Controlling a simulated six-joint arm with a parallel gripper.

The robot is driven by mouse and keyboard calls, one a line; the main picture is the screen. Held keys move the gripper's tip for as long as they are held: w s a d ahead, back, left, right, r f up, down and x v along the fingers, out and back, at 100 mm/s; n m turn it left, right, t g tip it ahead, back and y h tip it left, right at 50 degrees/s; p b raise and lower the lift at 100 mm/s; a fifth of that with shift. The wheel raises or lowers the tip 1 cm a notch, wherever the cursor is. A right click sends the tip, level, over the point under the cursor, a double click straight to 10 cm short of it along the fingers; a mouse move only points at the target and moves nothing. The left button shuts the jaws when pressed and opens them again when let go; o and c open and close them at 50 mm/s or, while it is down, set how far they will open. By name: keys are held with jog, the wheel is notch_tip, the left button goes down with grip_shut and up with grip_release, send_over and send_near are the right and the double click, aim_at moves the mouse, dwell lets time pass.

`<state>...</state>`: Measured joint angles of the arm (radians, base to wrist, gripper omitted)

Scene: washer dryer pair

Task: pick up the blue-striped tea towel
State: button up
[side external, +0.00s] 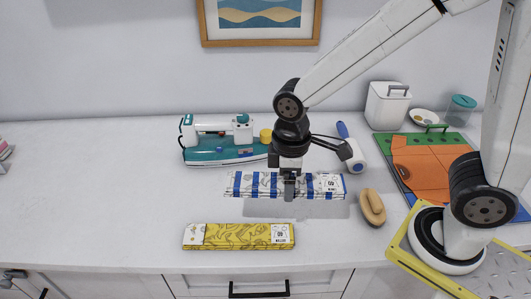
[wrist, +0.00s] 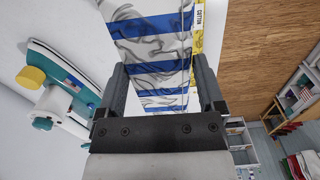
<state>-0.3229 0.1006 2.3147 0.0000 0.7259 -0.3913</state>
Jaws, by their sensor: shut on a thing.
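The blue-striped tea towel (side external: 252,184) is a folded flat bundle, white with blue bands and a grey pattern. In the side view it hangs level above the white counter, with a shadow beneath it. My gripper (side external: 289,189) comes down from above and is shut on it near its middle, hiding a small part of it. In the wrist view the towel (wrist: 152,45) lies between the two fingers of my gripper (wrist: 160,90), filling the gap between them.
A yellow patterned folded towel (side external: 238,236) lies on the counter (side external: 90,200) in front. A teal and white iron (side external: 217,152) stands behind left. A wooden brush (side external: 372,207) and a blue-handled white tool (side external: 351,150) are right. The counter's left side is clear.

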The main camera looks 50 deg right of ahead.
jog(key=shift+s+d+r, duration=0.15)
jog(key=shift+s+r, duration=0.1)
jog(key=shift+s, duration=0.3)
jog(key=shift+s+d+r, duration=0.1)
jog(key=shift+s+r, duration=0.1)
jog(key=shift+s, duration=0.3)
jog(key=shift+w, duration=0.1)
